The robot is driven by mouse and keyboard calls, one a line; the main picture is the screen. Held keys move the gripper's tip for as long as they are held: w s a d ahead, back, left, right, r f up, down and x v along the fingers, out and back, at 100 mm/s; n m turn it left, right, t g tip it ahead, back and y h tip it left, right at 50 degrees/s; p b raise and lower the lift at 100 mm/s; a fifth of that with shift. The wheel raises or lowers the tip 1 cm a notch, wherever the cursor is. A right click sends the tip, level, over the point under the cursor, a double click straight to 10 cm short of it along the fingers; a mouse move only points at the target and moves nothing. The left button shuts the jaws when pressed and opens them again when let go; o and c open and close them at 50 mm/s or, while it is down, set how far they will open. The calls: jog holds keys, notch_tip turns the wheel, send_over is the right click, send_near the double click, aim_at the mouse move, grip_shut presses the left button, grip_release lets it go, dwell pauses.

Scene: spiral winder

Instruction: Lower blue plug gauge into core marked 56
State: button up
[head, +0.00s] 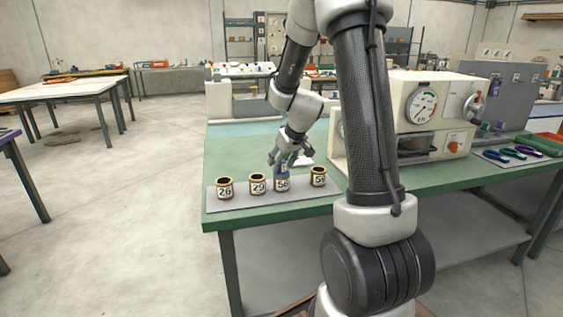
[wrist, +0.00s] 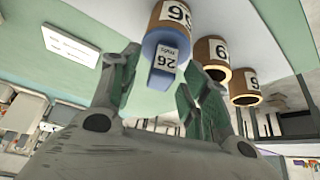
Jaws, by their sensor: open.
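The blue plug gauge (wrist: 165,58) has a white label and sits at the mouth of the core marked 56 (head: 282,184), in line with it. Its lower part is hidden, apparently inside the core; how deep I cannot tell. In the head view only a bit of blue (head: 282,171) shows above that core. The core also shows in the wrist view (wrist: 177,15). My gripper (head: 284,160) is open just above the core. In the wrist view its green-padded fingers (wrist: 155,88) stand on either side of the gauge's handle end, apparently apart from it.
A cream machine with a dial (head: 421,106) stands to the right.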

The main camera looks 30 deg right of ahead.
jog(key=v, duration=1.2)
jog(key=s+a+r, duration=0.1)
jog(key=s+a, duration=0.1)
jog(key=s, duration=0.6)
jog(key=s+a+r+g, duration=0.1)
jog(key=s+a+r, duration=0.1)
jog(key=s, duration=0.6)
jog(key=s+a+r, duration=0.2)
jog(key=s+a, duration=0.1)
jog(key=s, duration=0.5)
jog(key=shift+s+a+m+g, duration=0.3)
jog(key=shift+s+m+g, duration=0.1)
